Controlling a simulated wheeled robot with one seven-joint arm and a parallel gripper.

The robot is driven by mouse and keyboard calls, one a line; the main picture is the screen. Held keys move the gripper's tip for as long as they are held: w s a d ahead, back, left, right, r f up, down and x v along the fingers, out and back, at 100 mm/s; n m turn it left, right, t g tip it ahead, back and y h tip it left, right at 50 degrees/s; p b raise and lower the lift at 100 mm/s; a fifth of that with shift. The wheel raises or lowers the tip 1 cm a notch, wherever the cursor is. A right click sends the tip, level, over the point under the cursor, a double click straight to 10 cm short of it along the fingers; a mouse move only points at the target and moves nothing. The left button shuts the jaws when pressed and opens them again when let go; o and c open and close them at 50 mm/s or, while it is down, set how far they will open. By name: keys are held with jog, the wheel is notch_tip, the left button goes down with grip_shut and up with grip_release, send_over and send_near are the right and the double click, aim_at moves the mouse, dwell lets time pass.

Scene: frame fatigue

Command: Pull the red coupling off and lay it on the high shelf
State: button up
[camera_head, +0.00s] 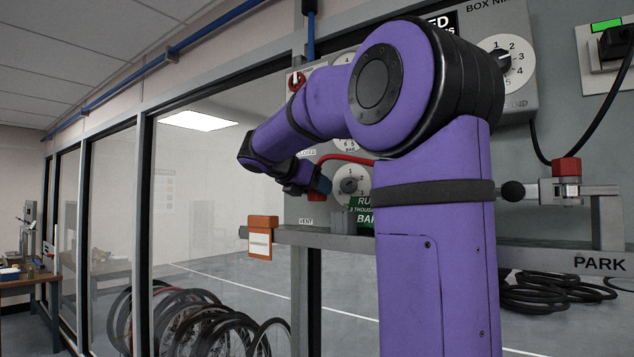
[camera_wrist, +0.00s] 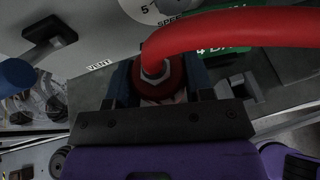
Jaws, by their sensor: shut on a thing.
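The red coupling (camera_wrist: 172,80) sits between the two dark blue fingers of my gripper (camera_wrist: 160,84) in the wrist view, with a metal hex nut on it. A thick red hose (camera_wrist: 235,28) runs from it to the right. In the head view my gripper (camera_head: 308,184) is at the grey panel (camera_head: 298,205), left of a dial. A small part of the coupling (camera_head: 318,196) shows below the fingers there. My gripper is shut on the coupling. I cannot tell whether the coupling is still seated on the panel. I cannot tell which ledge is the high shelf.
At right, a red-topped fitting (camera_head: 566,168) stands above the PARK rail (camera_head: 545,259). A black lever (camera_wrist: 50,36) sticks out near the VENT label.

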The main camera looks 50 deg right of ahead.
jog(key=shift+f, duration=3)
jog(key=shift+f, duration=0.7)
jog(key=o, duration=1.1)
jog(key=v, duration=1.1)
